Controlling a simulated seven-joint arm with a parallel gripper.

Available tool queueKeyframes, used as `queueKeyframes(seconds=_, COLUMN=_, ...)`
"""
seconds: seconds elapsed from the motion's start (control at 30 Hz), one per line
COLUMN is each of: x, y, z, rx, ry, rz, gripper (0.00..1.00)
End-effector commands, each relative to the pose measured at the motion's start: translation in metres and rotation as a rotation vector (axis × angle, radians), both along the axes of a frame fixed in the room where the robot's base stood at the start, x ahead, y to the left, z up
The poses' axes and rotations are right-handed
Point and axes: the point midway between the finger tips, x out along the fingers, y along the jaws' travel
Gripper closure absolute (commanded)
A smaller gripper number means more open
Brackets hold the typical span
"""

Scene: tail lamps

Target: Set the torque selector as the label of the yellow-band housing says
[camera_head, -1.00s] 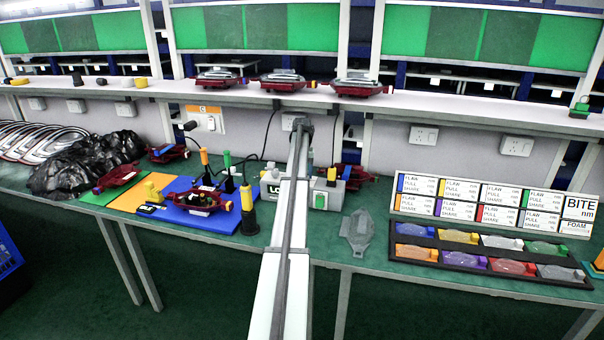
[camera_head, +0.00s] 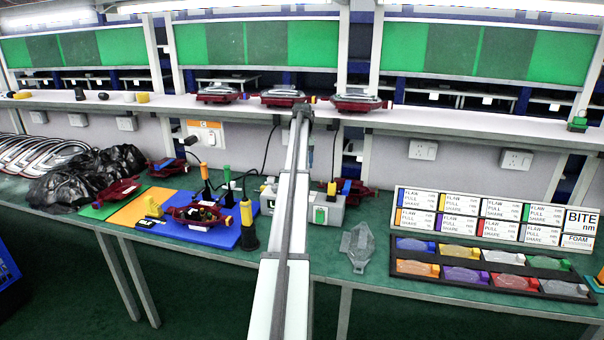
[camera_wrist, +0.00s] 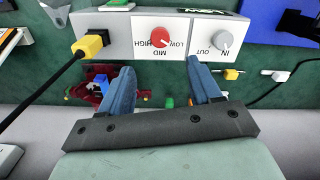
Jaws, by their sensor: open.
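The torque selector, a red knob (camera_wrist: 160,38) on a white plate, shows in the wrist view on a grey box (camera_wrist: 118,28). LOW, MID and HIGH around it read upside down; I cannot tell its pointer's setting. My gripper (camera_wrist: 160,68) is open, its blue fingers apart, with nothing between them and the knob beyond the tips. In the head view the box (camera_head: 332,215) is partly hidden by my arm, and my gripper is hidden. A yellow-band housing (camera_head: 458,252) lies in the tray's back row. A yellow-striped card (camera_head: 460,203) stands behind; its small text is unreadable.
A grey IN/OUT knob (camera_wrist: 222,40) sits beside the selector. A yellow plug (camera_wrist: 92,45) with a black cable is at the box's other side. A yellow-and-black tool (camera_head: 248,228) stands left of my arm.

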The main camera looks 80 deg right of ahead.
Motion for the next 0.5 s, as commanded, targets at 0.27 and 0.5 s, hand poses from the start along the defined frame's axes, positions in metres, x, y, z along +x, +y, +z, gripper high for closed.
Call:
queueKeyframes(seconds=0.27, x=0.0, y=0.0, z=0.019, rx=0.001, ry=0.0, rz=0.0, gripper=0.37)
queueKeyframes(seconds=0.5, x=0.0, y=0.0, z=0.02, rx=0.001, ry=0.0, rz=0.0, gripper=0.37)
